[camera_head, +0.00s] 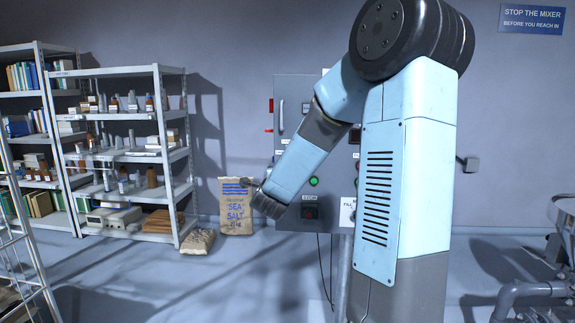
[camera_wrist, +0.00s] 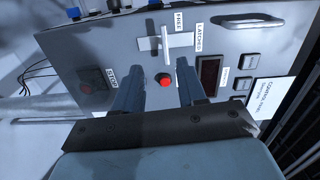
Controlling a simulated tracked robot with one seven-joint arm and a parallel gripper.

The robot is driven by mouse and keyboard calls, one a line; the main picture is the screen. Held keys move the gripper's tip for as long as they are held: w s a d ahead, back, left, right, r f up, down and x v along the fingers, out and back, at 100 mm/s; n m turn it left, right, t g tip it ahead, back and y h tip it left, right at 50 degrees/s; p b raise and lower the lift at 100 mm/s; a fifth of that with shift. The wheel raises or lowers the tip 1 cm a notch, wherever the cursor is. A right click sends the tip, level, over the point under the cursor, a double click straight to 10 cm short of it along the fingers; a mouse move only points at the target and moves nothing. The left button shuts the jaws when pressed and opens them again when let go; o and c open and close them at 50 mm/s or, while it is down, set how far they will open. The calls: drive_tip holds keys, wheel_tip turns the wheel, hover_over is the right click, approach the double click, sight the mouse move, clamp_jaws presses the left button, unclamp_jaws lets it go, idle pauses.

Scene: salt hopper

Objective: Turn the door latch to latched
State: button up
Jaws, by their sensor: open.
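The door latch (camera_wrist: 166,44) is a pale lever on a light plate, on the face of a grey control panel (camera_wrist: 110,52). In the wrist view a FREE label (camera_wrist: 179,21) sits by its upper end and a LATCHED label (camera_wrist: 200,38) to its right. The lever stands upright in the picture, its upper end nearer FREE. My gripper (camera_wrist: 157,68) is open, its two dark fingers pointing at the panel just below the latch. In the head view the latch cannot be made out, and my arm covers part of the panel.
A red button (camera_wrist: 165,82) shows between the fingers, with a dark display (camera_wrist: 209,72) to the right. A STOP button (camera_wrist: 91,82) is at left. In the head view, a salt sack (camera_head: 236,210) and shelves (camera_head: 125,150) stand left of the panel.

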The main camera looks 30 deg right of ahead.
drive_tip(key=shift+m+h, duration=0.5)
drive_tip(key=shift+m, duration=0.1)
drive_tip(key=shift+s+d+x, duration=0.15)
drive_tip(key=shift+d+x, duration=0.05)
drive_tip(key=shift+x, duration=2.2)
drive_tip(key=shift+s+d+x, duration=0.1)
drive_tip(key=shift+d+x, duration=0.1)
drive_tip(key=shift+x, duration=2.15)
drive_tip(key=shift+s+d+x, duration=0.15)
drive_tip(key=shift+d+x, duration=0.05)
drive_tip(key=shift+x, duration=2.2)
drive_tip(key=shift+r, duration=0.15)
